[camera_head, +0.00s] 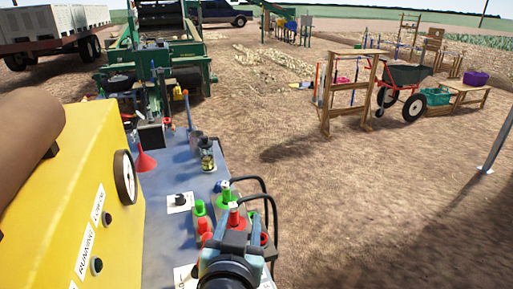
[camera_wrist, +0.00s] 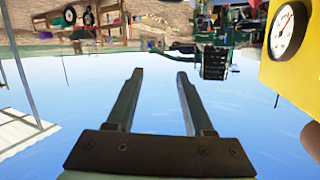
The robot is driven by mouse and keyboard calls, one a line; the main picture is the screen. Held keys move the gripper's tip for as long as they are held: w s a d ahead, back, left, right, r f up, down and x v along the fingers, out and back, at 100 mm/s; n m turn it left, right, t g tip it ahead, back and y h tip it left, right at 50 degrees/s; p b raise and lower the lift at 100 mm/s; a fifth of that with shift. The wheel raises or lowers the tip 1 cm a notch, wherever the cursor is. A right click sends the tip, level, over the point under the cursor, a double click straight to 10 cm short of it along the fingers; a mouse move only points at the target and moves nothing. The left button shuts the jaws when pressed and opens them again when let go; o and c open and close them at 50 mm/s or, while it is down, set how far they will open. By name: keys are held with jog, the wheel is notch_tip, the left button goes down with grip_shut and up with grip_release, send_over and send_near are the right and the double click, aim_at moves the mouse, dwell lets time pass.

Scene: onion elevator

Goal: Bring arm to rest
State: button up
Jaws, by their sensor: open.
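My gripper (camera_wrist: 160,73) shows in the wrist view with its two dark fingers spread apart. Nothing is between the fingers; pale blue sky lies behind them. The wrist view is upside down, with the ground at the top. In the head view, a dark rounded part at the bottom centre looks like my arm, close to the red and green fittings (camera_head: 234,216) on the grey-blue bench (camera_head: 175,225). I cannot make out the fingers there.
A yellow cabinet (camera_head: 85,200) with a gauge (camera_head: 124,178) stands at left; its gauge (camera_wrist: 288,32) also shows in the wrist view. The bench holds a red funnel (camera_head: 146,160). Green machinery (camera_head: 165,55) stands behind. Open dirt (camera_head: 370,215) lies right.

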notch_tip(320, 180, up, 21)
jog(key=s+d+t, duration=0.2)
jog(key=t, duration=0.4)
jog(key=s+r+n+t, duration=0.1)
jog(key=s+r+t, duration=0.2)
jog(key=s+r, duration=0.2)
jog(key=s+r+n+t, duration=0.1)
jog(key=s+r+t, duration=0.2)
jog(key=r, duration=0.8)
jog(key=s, duration=0.2)
jog(key=shift+s+d+y, duration=0.3)
jog(key=shift+d+y, duration=0.1)
